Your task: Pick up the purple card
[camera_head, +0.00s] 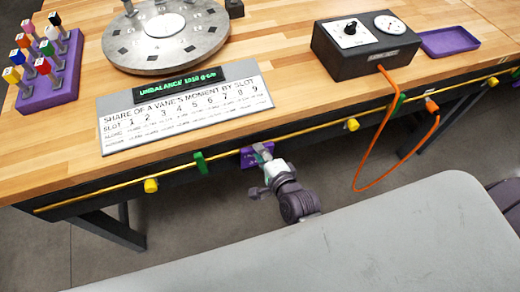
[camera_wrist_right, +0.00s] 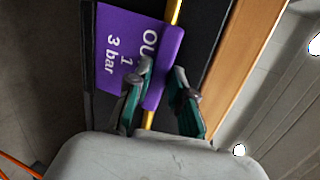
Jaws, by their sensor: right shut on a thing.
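The purple card (camera_head: 247,160) is at the yellow rail along the table's front edge, left of the picture's middle in the head view. In the right wrist view the card (camera_wrist_right: 118,45) shows white print, partly hidden, with "1" and "3 bar" readable. My right gripper (camera_head: 262,153) reaches up to the card from below. In the right wrist view its green-and-grey fingers (camera_wrist_right: 161,82) are on either side of the card's near edge, shut on it. The card is still against the rail. My left gripper is not in view.
The yellow rail (camera_head: 300,130) carries green clips (camera_head: 201,162) and yellow knobs. An orange cable (camera_head: 361,160) loops down at the right from a black gauge box (camera_head: 366,47). A slotted sign (camera_head: 185,115), a round metal disc (camera_head: 165,35) and a purple peg stand (camera_head: 50,90) are on the tabletop.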

